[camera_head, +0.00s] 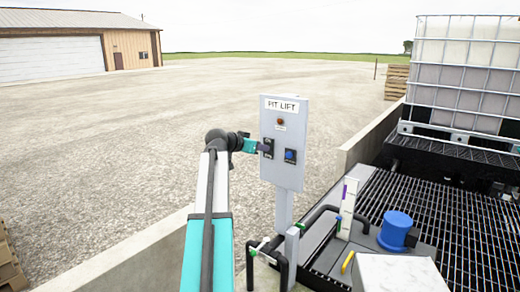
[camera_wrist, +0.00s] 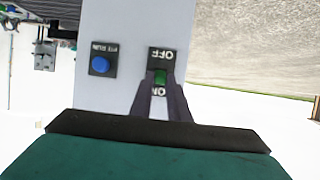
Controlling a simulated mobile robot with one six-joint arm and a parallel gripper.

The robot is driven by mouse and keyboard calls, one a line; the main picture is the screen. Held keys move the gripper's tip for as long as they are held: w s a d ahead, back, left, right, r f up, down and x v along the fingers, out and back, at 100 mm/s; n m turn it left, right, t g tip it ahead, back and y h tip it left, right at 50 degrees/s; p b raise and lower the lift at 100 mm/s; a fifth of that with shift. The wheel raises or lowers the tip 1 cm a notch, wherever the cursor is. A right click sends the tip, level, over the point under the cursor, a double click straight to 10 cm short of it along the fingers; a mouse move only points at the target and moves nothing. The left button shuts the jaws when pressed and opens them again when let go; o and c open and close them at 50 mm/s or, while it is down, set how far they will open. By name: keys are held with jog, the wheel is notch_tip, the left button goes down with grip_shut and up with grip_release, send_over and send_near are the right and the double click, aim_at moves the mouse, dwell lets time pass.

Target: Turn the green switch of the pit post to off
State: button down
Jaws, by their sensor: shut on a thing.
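The pit post (camera_head: 283,140) is a pale grey panel labelled "PIT LIFT" on an upright leg. In the wrist view its switch plate reads "OFF" above and "ON" below, with the lettering upside down. The green switch (camera_wrist: 160,77) shows between these words; its exact setting is hard to tell. My gripper (camera_wrist: 160,83) has its two dark fingers on either side of the green switch, shut on it. In the head view my gripper (camera_head: 258,146) reaches the panel's left side from the left and hides most of the switch.
A blue button (camera_wrist: 100,65) on a black plate sits beside the switch; a red lamp (camera_head: 280,121) is above. A low concrete wall (camera_head: 150,255), black pipes (camera_head: 282,265), a blue-capped fitting (camera_head: 397,230) and a caged tank (camera_head: 465,75) stand around. Open gravel lies behind.

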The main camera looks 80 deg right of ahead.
jog(key=shift+w+f+g+h+b, duration=0.15)
jog(key=shift+f+g+h+b, duration=0.6)
jog(key=shift+b, duration=3.15)
jog(key=h+b, duration=0.1)
jog(key=b, duration=0.6)
jog(key=f+g+h+b, duration=0.1)
jog(key=h+b, duration=0.1)
jog(key=b, duration=0.5)
jog(key=shift+h, duration=0.25)
jog(key=f+g+h+b, duration=0.1)
jog(key=b, duration=0.8)
jog(key=g+h+b, duration=0.1)
jog(key=h+b, duration=0.1)
jog(key=b, duration=0.7)
jog(key=shift+d+f, duration=0.15)
jog(key=shift+f, duration=0.25)
jog(key=h+b, duration=0.1)
jog(key=b, duration=0.4)
jog(key=shift+g+b, duration=0.25)
jog(key=shift+b, duration=0.05)
jog(key=c, duration=1.7)
grip_release()
jog(key=shift+d, duration=0.1)
jog(key=shift+f, duration=0.1)
jog(key=shift+a, duration=0.2)
